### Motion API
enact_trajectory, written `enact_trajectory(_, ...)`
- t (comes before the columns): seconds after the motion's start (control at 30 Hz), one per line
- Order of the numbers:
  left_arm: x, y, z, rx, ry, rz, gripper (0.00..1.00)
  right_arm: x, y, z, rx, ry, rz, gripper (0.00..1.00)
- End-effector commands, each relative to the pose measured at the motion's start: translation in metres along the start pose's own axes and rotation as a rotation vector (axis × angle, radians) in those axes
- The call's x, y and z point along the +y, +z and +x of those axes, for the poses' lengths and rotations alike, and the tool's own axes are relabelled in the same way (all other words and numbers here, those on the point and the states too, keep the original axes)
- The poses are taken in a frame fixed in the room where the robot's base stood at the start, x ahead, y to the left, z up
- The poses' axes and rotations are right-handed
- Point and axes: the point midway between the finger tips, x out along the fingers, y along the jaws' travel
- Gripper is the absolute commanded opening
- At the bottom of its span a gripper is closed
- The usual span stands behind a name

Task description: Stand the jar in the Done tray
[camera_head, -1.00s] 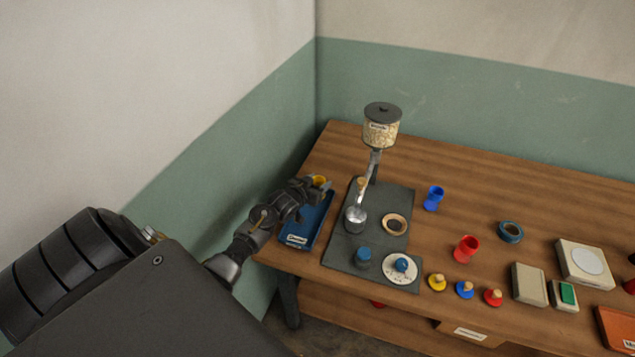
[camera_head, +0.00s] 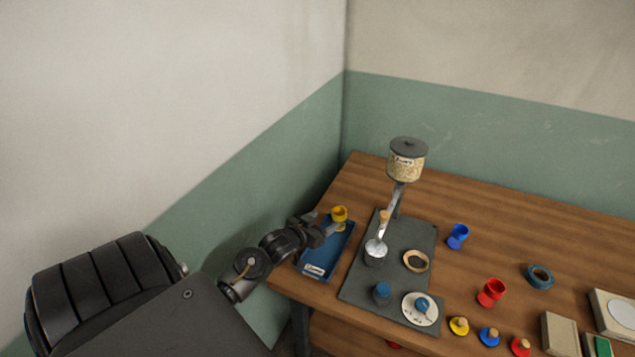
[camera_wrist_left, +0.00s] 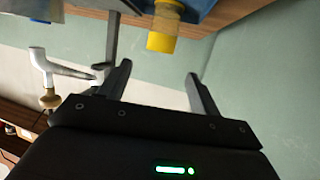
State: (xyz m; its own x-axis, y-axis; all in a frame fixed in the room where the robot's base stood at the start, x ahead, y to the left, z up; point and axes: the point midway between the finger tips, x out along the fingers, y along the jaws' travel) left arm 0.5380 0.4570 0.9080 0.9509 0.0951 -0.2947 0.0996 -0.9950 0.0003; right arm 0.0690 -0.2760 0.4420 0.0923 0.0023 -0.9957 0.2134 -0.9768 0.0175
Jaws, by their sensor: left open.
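The yellow goblet-shaped jar (camera_head: 339,213) stands upright at the far end of the blue tray (camera_head: 347,238), whose front label is too small to read surely. My left gripper (camera_head: 327,225) is open and empty just to the near left of the jar, over the tray. In the left wrist view, the jar (camera_wrist_left: 162,42) is beyond the two spread fingertips (camera_wrist_left: 160,70), apart from them, and appears inverted by the camera's tilt. The tray's blue (camera_wrist_left: 203,6) shows at the top edge there. My right gripper is not in view.
Blue (camera_head: 457,237) and red (camera_head: 491,292) goblet jars stand farther right. The wall is close on the left.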

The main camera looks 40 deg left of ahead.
Motion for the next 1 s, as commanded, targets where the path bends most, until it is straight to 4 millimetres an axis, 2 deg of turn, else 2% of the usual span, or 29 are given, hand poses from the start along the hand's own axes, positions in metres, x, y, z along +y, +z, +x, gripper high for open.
enact_trajectory(0.1, 0.000, 0.001, -0.014, -0.002, 0.000, 0.001, 0.63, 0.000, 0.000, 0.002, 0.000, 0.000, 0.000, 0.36)
enact_trajectory(0.23, 0.000, 0.000, -0.021, -0.001, 0.000, 0.001, 0.63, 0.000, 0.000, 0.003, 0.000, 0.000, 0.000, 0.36)
enact_trajectory(0.83, 0.001, 0.001, -0.022, -0.003, 0.000, 0.000, 0.63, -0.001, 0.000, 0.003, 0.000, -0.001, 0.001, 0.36)
enact_trajectory(0.93, 0.011, 0.011, -0.029, -0.045, -0.002, 0.013, 0.63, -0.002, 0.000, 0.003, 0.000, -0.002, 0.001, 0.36)
enact_trajectory(1.0, 0.028, 0.029, -0.042, -0.118, -0.006, 0.037, 0.63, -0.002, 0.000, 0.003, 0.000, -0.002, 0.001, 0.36)
